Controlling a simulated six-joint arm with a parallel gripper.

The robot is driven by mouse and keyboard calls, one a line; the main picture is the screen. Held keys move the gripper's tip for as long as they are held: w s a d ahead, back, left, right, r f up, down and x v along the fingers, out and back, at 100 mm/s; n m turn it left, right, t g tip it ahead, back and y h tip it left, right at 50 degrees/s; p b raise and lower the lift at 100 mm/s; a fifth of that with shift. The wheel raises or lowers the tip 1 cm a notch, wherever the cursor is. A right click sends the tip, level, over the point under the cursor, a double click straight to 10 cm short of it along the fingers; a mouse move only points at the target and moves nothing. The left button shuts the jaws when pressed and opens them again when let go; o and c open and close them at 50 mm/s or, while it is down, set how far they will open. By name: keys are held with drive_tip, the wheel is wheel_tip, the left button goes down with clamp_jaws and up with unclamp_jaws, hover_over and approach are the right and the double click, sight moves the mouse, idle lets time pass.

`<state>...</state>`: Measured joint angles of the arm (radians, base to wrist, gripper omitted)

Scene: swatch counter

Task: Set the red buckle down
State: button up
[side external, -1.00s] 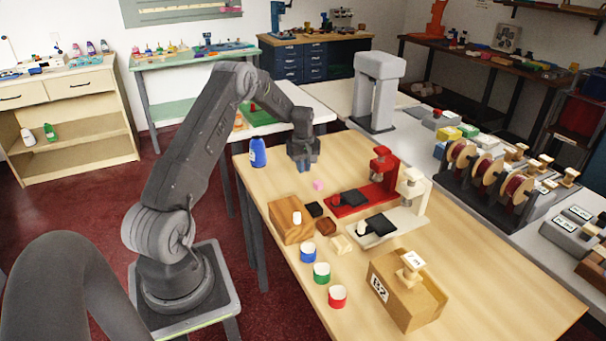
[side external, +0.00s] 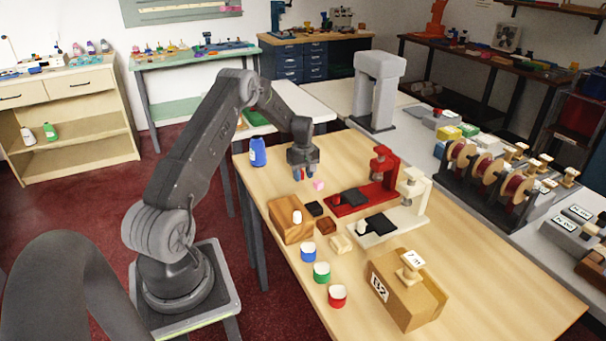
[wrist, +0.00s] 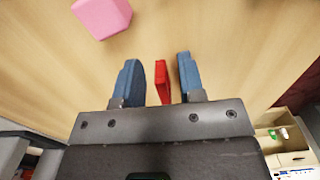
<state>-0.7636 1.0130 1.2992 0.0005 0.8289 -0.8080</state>
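The red buckle (wrist: 163,82) shows as a thin red piece between the two blue fingers of my gripper (wrist: 158,78) in the wrist view. A gap shows on each side of it, so the fingers are open around it and do not appear to grip it. In the side view my gripper (side external: 304,174) points down at the far left part of the wooden table (side external: 480,285). Only a small red spot of the buckle shows there between the fingers. I cannot tell whether its lower edge touches the table.
A pink cube (side external: 319,185) lies close beside my gripper; it also shows in the wrist view (wrist: 102,17). A blue bottle (side external: 258,152) stands to the left. A red press (side external: 372,190), cream press (side external: 405,205) and wooden block (side external: 291,222) stand nearer the camera.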

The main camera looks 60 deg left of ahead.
sight(303, 180)
wheel_tip(303, 180, up, 12)
drive_tip(key=d+r+m+t, duration=0.1)
drive_tip(key=d+r+m, duration=0.3)
drive_tip(key=d+r, duration=0.75)
drive_tip(key=s+d+r+m+t+y, duration=0.1)
drive_tip(key=s+d+r+m, duration=0.15)
drive_tip(key=d, duration=0.35)
drive_tip(key=s+d+r+m+t, duration=0.1)
drive_tip(key=s+d+r+m, duration=0.2)
drive_tip(key=d, duration=0.4)
drive_tip(key=s+d+m+t+h, duration=0.1)
drive_tip(key=s+d+m+t, duration=0.1)
drive_tip(key=s+d+m, duration=0.6)
drive_tip(key=s+d, duration=0.6)
drive_tip(key=s, duration=0.2)
drive_tip(key=shift+s+d+r+t, duration=0.15)
drive_tip(key=shift+s+r+t, duration=0.05)
drive_tip(key=shift+s+t, duration=0.15)
drive_tip(key=shift+m, duration=0.25)
